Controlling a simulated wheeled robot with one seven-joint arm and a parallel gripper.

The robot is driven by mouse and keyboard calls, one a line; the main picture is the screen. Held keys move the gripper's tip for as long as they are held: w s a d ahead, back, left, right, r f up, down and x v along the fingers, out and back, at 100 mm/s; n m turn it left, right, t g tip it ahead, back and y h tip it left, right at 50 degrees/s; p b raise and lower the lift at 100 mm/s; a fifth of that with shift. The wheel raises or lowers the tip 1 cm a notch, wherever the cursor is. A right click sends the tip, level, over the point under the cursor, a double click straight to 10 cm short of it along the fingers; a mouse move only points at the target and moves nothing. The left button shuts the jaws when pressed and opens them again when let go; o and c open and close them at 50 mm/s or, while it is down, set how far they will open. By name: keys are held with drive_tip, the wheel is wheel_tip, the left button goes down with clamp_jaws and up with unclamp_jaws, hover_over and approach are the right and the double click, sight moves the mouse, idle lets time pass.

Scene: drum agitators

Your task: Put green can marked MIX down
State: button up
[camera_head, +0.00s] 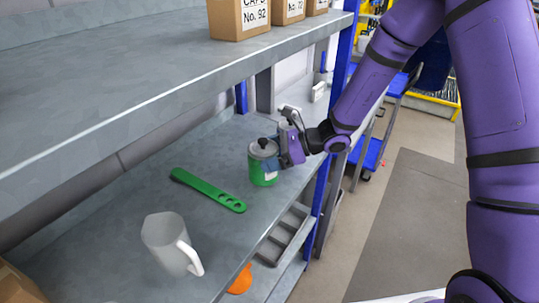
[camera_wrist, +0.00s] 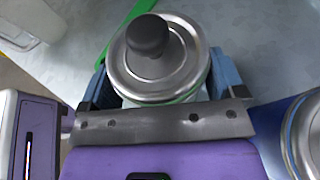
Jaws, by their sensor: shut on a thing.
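The green can (camera_head: 264,172) has a grey metal lid with a black knob and part of a white label; I cannot read any marking on it. It is upright at the shelf board (camera_head: 215,165), and I cannot tell whether its base touches the board. My gripper (camera_head: 271,160) is shut on the can from the right, just below the lid. In the wrist view the lid and knob of the can (camera_wrist: 155,62) fill the middle, between the blue fingers of my gripper (camera_wrist: 160,85). The can's lower body is hidden there.
A green flat tool (camera_head: 208,190) lies left of the can. A white jug (camera_head: 171,243) stands nearer the front. A grey tray (camera_head: 286,234) and an orange object (camera_head: 241,280) are lower down. An upper shelf (camera_head: 150,75) with boxes (camera_head: 238,18) overhangs behind. A blue post (camera_head: 327,185) stands right.

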drive_tip(key=shift+f, duration=0.2)
drive_tip(key=shift+f, duration=0.1)
drive_tip(key=o, duration=0.9)
drive_tip(key=shift+o, duration=0.2)
drive_tip(key=shift+d, duration=0.15)
drive_tip(key=v, duration=1.2)
drive_tip(key=s+d+r+n+t+h, duration=0.1)
drive_tip(key=s+d+r+n+h, duration=0.3)
drive_tip(key=s+r+n, duration=0.2)
drive_tip(key=s+d+r+n+t+h, duration=0.1)
drive_tip(key=s+d+r+n+h, duration=0.4)
drive_tip(key=s+r, duration=0.5)
drive_tip(key=s+d+r+n+t+h, duration=0.2)
drive_tip(key=s+d+r+n+h, duration=0.2)
drive_tip(key=s+r+n, duration=0.4)
drive_tip(key=s+h, duration=0.1)
drive_tip(key=s, duration=0.2)
drive_tip(key=shift+d, duration=0.2)
